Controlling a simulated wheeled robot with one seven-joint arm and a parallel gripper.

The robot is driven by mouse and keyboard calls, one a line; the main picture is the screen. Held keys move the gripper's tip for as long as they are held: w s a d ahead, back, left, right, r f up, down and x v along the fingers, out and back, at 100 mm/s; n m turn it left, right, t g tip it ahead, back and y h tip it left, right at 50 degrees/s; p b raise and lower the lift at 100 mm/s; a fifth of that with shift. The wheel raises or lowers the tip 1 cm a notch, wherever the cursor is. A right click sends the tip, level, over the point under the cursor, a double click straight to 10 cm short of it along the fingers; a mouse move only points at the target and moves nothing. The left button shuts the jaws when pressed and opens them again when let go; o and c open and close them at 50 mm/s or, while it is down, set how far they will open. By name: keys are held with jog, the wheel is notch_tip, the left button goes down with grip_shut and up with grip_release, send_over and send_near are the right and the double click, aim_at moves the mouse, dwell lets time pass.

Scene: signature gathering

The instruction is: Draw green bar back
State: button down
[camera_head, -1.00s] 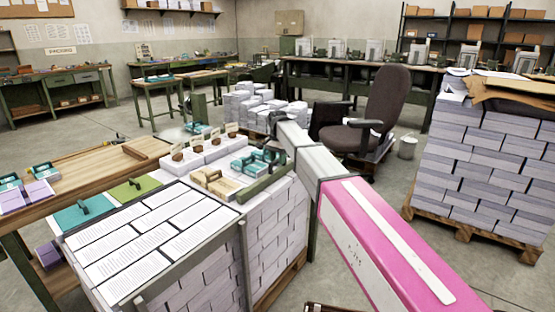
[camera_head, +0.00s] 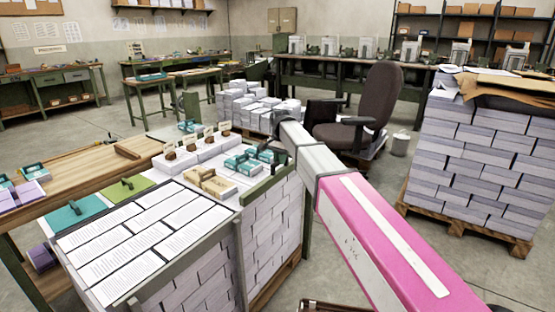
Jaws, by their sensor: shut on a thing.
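The dark green bar (camera_head: 262,186) lies aslant along the top right edge of a paper stack, beside small teal boxes. My pink and grey arm reaches in from the lower right to the bar's far end. The dark end of my gripper (camera_head: 277,134) shows small at the arm's tip, above that end of the bar. It is shut on the bar; its fingertips are mostly hidden by distance and by my arm.
The large paper stack (camera_head: 130,235) stands in front, with a wooden table (camera_head: 85,165) to its left. An office chair (camera_head: 375,105) stands behind my arm. A tall pallet of paper (camera_head: 475,150) is at the right. Concrete floor (camera_head: 400,190) is open between.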

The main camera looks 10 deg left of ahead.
jog(key=c, duration=1.1)
grip_release()
jog(key=shift+s+d, duration=0.1)
jog(key=shift+d, duration=0.2)
notch_tip(320, 180, up, 11)
jog(key=shift+f, duration=0.1)
jog(key=s+d+f+n, duration=0.1)
jog(key=s+d+f, duration=0.2)
jog(key=d+f, duration=0.65)
jog(key=s+d+f+n, duration=0.1)
jog(key=s+d+f, duration=0.2)
jog(key=d+f, duration=0.7)
jog(key=s+d+f+n, duration=0.1)
jog(key=s+d+f, duration=0.3)
jog(key=d, duration=0.3)
jog(key=s+d+f, duration=0.5)
jog(key=s+d, duration=0.1)
jog(key=s, duration=0.1)
jog(key=s+d+f+n, duration=0.1)
jog(key=s+d+f, duration=0.4)
jog(key=s+d, duration=0.1)
jog(key=shift+d+f+n, duration=0.15)
jog(key=shift+d+n, duration=0.15)
jog(key=shift+d, duration=0.5)
